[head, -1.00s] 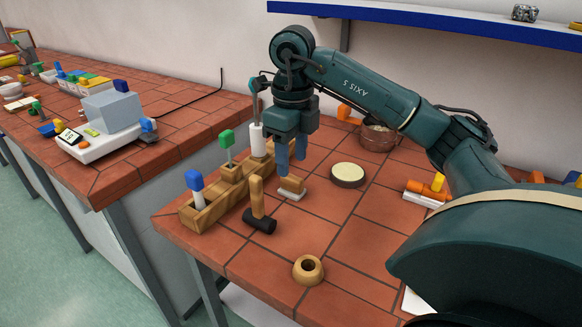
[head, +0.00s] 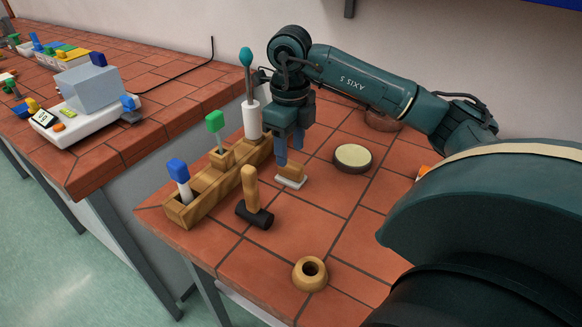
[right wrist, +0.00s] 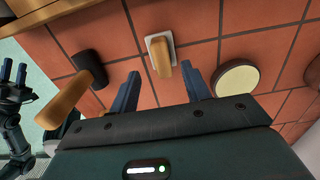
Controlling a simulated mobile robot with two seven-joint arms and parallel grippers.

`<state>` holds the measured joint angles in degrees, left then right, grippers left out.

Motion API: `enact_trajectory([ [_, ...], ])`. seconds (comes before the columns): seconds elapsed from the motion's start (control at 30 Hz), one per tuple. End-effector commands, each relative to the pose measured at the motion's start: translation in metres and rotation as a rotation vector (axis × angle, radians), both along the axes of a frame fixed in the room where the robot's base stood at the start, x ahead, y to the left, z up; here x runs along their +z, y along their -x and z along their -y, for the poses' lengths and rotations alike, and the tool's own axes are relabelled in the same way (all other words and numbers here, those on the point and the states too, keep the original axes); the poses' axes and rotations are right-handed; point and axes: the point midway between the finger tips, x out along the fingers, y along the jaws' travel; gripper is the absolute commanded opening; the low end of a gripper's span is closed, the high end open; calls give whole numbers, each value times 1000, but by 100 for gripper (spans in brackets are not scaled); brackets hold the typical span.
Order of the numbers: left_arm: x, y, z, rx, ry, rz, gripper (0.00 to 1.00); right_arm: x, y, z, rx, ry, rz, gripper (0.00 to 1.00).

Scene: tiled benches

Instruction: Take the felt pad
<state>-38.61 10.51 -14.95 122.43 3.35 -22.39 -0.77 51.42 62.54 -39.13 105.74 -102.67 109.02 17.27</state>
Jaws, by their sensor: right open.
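A wooden block grip on a flat white base, which looks like the felt pad (head: 291,181), lies on the tiled bench. It also shows in the right wrist view (right wrist: 161,56). My right gripper (head: 289,155) points down just above it, open, with its blue fingers apart. In the right wrist view the block lies between and beyond the fingertips (right wrist: 160,70); I see no contact. My left gripper (right wrist: 14,72) shows only at the left edge of the right wrist view, its two blue fingers apart.
A round cream-topped disc (head: 352,157) lies right of the pad. A black-headed mallet (head: 258,213) stands to the left, near a wooden rack (head: 207,197) with tools. A wooden ring (head: 309,273) is at the front. Bare tiles lie between disc and ring.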

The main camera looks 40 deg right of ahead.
Motion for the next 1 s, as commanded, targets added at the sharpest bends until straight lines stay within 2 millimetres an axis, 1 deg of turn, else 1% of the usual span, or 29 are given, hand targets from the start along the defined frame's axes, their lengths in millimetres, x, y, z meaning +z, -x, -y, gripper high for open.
enact_trajectory([
  [0.17,3,0,0,0,-2,1,36,-15,1,1,-1,0,-4,47],
  [0.3,6,0,0,-2,-8,2,36,-37,0,3,-1,0,-5,47],
  [0.4,5,1,1,-4,-9,0,36,-49,0,3,0,0,-3,47],
  [0.5,4,1,1,-6,-9,-2,36,-55,0,3,0,-1,0,47],
  [0.7,3,2,2,-7,-9,-3,36,-55,-1,3,0,0,1,47],
  [0.77,3,2,2,-7,-9,-3,36,-55,-1,3,0,0,1,43],
  [1.0,3,2,2,-6,-10,-3,36,-55,-1,3,0,-1,1,24],
])
